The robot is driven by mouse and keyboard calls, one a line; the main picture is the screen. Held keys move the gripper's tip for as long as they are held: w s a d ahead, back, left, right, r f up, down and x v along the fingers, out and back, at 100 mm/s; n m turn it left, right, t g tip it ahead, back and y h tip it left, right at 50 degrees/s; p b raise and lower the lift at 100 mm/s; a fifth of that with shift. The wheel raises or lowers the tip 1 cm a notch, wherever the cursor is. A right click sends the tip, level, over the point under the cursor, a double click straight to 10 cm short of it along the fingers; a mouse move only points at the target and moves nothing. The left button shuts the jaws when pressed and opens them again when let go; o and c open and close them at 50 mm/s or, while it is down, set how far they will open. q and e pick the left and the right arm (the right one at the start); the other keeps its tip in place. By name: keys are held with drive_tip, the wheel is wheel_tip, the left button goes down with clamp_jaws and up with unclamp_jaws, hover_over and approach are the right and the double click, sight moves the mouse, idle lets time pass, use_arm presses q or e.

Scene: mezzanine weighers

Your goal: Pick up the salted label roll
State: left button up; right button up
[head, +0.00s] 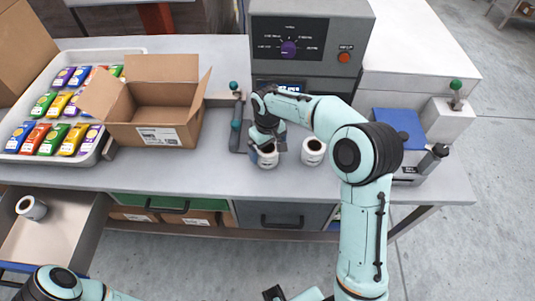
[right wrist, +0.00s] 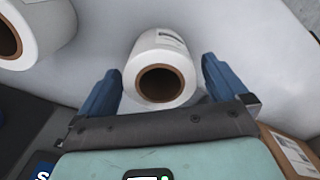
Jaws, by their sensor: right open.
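A white label roll (head: 268,159) with a brown core stands on the grey table; it also shows in the right wrist view (right wrist: 153,48). My right gripper (head: 265,146) is over this roll. In the right wrist view my open gripper (right wrist: 158,82) has one blue finger on each side of the roll, with gaps visible. A second white roll (head: 313,146) stands just to the right; it shows at the upper left of the wrist view (right wrist: 48,30). A third roll (head: 31,208) lies in the open drawer. I cannot read which roll is salted.
A grey machine with a purple knob (head: 288,48) stands behind the rolls. An open cardboard box (head: 155,137) and a white tray (head: 100,155) of colourful packets are at left. A blue-topped device (head: 398,125) is at right. The open drawer (head: 75,215) juts out front left.

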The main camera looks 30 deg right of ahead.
drive_tip(key=shift+f, duration=1.5)
drive_tip(key=c, duration=1.1)
drive_tip(key=shift+r, duration=0.1)
